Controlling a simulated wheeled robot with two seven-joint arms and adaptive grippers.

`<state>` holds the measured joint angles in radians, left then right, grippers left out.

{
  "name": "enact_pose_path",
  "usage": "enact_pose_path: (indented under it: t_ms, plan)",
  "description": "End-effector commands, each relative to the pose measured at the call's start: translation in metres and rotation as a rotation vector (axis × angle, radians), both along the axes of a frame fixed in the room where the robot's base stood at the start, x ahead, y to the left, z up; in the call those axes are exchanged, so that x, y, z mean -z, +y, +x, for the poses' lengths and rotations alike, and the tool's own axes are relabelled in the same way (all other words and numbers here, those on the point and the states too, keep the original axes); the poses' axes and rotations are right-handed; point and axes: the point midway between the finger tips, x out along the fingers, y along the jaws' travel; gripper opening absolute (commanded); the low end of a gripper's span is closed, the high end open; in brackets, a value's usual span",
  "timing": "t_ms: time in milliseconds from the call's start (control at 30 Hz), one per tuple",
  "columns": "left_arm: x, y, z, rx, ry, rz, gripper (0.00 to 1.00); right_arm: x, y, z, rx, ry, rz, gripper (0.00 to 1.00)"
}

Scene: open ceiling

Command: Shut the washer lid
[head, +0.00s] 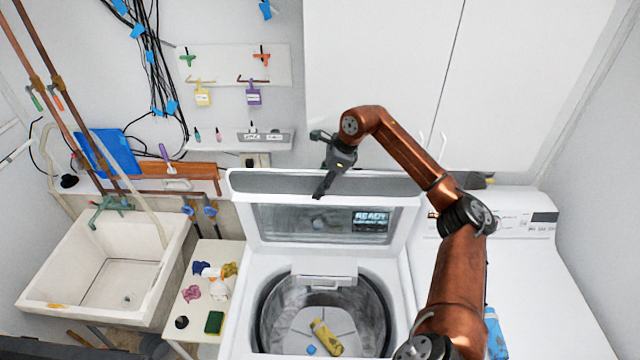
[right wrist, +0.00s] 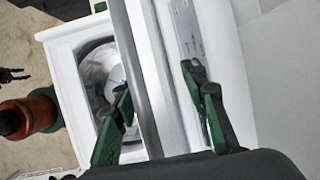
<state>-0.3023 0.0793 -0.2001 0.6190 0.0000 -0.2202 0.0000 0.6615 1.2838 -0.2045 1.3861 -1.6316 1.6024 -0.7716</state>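The white washer (head: 245,310) stands at the lower middle of the head view with its lid (head: 275,225) raised. The lid has a window and a lit "READY" panel shows near it. The open drum (head: 350,300) holds a yellow bottle and a small blue item. My right gripper (head: 328,165) is at the lid's top edge, near its middle. In the right wrist view its two green fingers (right wrist: 157,78) are spread wide, with the grey lid edge between them. I cannot tell whether they touch it. My left gripper does not show clearly.
A second white appliance (head: 560,270) stands right of the washer. A small white table (head: 205,255) with cloths and a sponge is at the left, beside a sink (head: 60,285). A shelf (head: 225,143) and white cabinets (head: 380,60) are on the wall behind.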

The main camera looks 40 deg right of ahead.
Motion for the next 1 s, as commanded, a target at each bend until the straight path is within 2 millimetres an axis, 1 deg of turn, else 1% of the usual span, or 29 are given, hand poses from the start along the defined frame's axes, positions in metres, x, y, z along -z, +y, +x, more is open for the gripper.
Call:
enact_pose_path:
  t_ms: [100, 667, 1000]
  plan:
    - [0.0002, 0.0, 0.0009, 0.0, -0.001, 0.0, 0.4, 0.0001, -0.0002, -0.0004, 0.0, 0.0, 0.0, 0.39]
    - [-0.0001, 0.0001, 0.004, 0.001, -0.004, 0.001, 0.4, -0.0003, -0.0008, -0.0009, 0.001, 0.0, 0.0, 0.01]
    - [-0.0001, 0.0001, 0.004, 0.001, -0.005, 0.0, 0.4, -0.0004, -0.0008, -0.0008, 0.001, 0.0, 0.0, 0.0]
